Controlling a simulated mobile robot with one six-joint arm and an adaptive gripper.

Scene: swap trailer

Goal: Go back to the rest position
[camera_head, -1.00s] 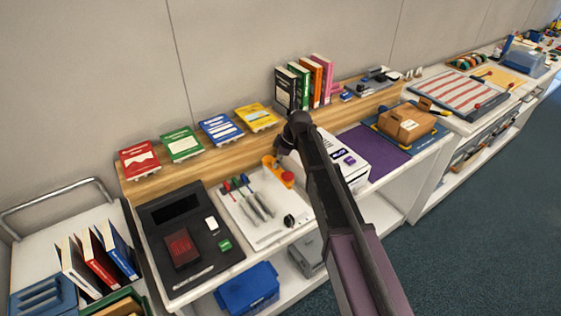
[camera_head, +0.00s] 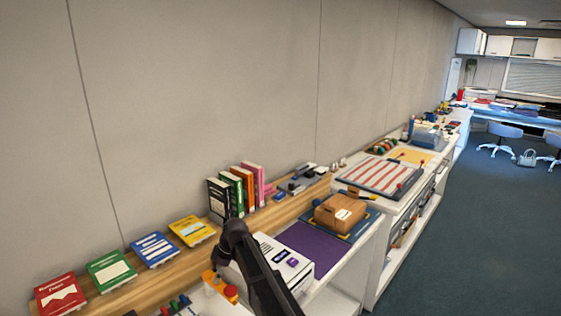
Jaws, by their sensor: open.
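My dark arm reaches up from the bottom of the head view, and its bent wrist is beside the white box. My gripper (camera_head: 222,258) hangs below the wrist, small and partly hidden by the arm. It is open, with nothing seen held in it. An orange piece with a red knob (camera_head: 230,293) shows just below it; I cannot tell whether they touch.
A white box (camera_head: 283,258) stands right of the arm, beside a purple mat (camera_head: 318,248). A cardboard box (camera_head: 340,212) lies beyond. Upright books (camera_head: 236,190) and flat book cards (camera_head: 153,249) line the wooden shelf. Open floor (camera_head: 470,240) lies right.

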